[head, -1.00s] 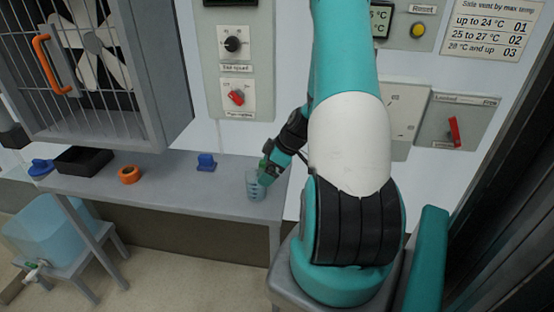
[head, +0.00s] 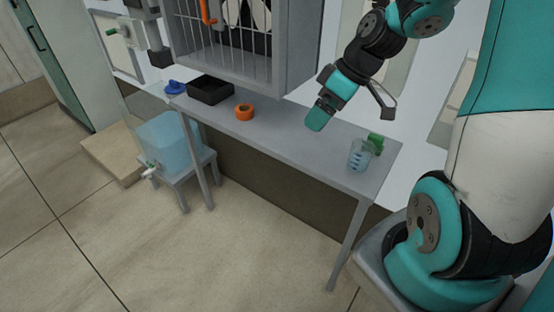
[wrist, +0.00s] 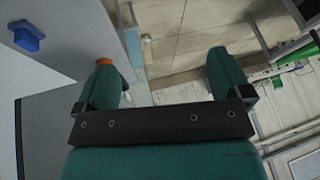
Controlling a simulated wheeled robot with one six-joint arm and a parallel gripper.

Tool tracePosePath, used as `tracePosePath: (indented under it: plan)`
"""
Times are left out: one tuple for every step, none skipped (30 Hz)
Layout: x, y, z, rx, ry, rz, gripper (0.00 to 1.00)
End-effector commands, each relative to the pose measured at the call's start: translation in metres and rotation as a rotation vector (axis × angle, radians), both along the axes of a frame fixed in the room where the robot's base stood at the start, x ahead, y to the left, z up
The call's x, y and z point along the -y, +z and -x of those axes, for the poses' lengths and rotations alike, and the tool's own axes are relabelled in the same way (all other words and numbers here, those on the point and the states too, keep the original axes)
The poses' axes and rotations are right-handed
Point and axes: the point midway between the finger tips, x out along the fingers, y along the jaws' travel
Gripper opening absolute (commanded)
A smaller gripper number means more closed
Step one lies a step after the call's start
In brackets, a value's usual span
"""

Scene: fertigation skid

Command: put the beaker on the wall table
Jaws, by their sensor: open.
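The beaker (head: 359,154), clear with blue markings, stands upright on the grey wall table (head: 290,146) near its right end. A small green object (head: 375,143) is right behind it. My gripper (head: 317,119) is above the table, left of the beaker and apart from it. In the wrist view my gripper (wrist: 165,82) shows two teal fingers spread wide with nothing between them. The beaker is not seen in the wrist view.
On the table are an orange ring (head: 244,112), a black tray (head: 210,90) and a blue item (head: 175,87). A caged fan box (head: 290,60) overhangs the back. A blue tank (head: 170,143) sits on a low stand at left. A blue block (wrist: 28,35) shows in the wrist view.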

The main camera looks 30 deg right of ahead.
Motion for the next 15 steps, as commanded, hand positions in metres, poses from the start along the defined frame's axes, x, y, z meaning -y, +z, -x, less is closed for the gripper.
tracePosePath:
  plan:
    - [-0.041, 0.016, 0.006, -0.024, 0.044, 0.000, 0.96]
    - [-0.062, 0.023, 0.012, -0.045, 0.055, -0.002, 0.96]
    - [-0.088, 0.032, 0.023, -0.071, 0.072, -0.003, 0.96]
    - [-0.106, 0.039, 0.032, -0.090, 0.082, -0.002, 0.96]
    - [-0.123, 0.045, 0.043, -0.109, 0.091, -0.001, 0.96]
    - [-0.143, 0.052, 0.057, -0.131, 0.101, 0.002, 0.96]
    - [-0.156, 0.056, 0.069, -0.147, 0.109, 0.005, 0.96]
    - [-0.167, 0.060, 0.080, -0.160, 0.116, 0.008, 0.96]
    - [-0.179, 0.065, 0.095, -0.178, 0.122, 0.013, 0.96]
    - [-0.186, 0.067, 0.105, -0.189, 0.124, 0.017, 0.96]
    - [-0.192, 0.070, 0.114, -0.198, 0.127, 0.021, 0.96]
    - [-0.199, 0.072, 0.125, -0.210, 0.129, 0.024, 0.96]
    - [-0.202, 0.074, 0.131, -0.217, 0.130, 0.028, 0.96]
    - [-0.205, 0.075, 0.137, -0.222, 0.132, 0.030, 0.96]
    - [-0.207, 0.076, 0.142, -0.228, 0.131, 0.031, 0.96]
